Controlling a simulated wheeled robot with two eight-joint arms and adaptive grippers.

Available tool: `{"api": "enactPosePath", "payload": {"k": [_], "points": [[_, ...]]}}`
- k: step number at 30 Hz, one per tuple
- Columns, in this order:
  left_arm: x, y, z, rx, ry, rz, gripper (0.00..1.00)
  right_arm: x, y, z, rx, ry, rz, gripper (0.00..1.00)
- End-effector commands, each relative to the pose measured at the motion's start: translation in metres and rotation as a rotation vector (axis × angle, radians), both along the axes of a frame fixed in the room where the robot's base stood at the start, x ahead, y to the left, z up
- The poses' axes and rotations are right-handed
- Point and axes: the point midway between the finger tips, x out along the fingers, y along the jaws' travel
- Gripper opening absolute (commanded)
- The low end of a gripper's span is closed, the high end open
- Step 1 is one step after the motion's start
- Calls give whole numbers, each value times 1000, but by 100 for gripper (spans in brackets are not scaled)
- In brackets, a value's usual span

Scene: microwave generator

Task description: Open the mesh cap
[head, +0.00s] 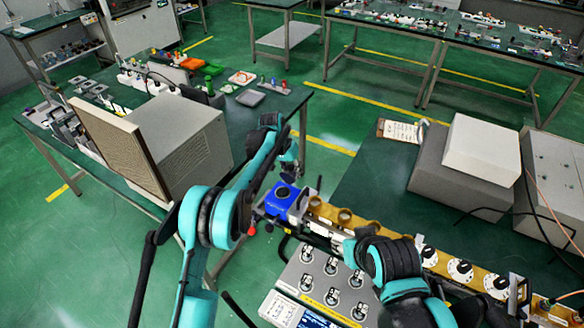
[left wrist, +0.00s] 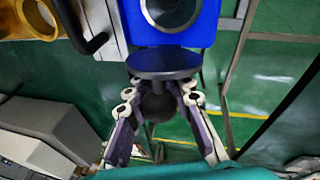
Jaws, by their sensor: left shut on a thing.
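The blue unit (head: 280,203) sits at the left end of a long brass waveguide assembly on the right-hand bench. A round dark opening with a light ring shows on it. In the left wrist view the blue unit (left wrist: 210,25) is at the top. A dark grey disc, seemingly the mesh cap (left wrist: 165,62), lies across its lower edge. My left gripper (left wrist: 160,88), also above the blue unit in the head view (head: 289,168), is shut on the cap. Whether the cap touches the unit is unclear. My right gripper's fingers are hidden behind its dark arm beside the waveguide.
A panel of several knobs (head: 325,290) stands below the brass waveguide (head: 365,229). Grey and white boxes (head: 480,148) stand at the right. A large beige box (head: 185,140) and small parts occupy the left bench. Green floor (head: 330,125) lies between benches.

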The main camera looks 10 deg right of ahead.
Motion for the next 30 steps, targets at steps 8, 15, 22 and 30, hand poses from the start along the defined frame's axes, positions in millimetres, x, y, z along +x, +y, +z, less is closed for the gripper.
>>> {"api": "enactPosePath", "payload": {"k": [8, 15, 22, 30], "points": [[2, -2, -4, 69, 96, 0, 0, 0, 0, 9, 0, 0, 0, 40], [2, -2, -6, 96, 131, 0, 0, 0, 0, 11, 0, 0, 0, 40], [2, -2, -7, 100, 138, -1, 0, 0, 0, 12, 0, 0, 0, 40], [1, -2, -7, 99, 138, -1, 32, 0, 0, 11, 0, 0, 0, 40]]}}
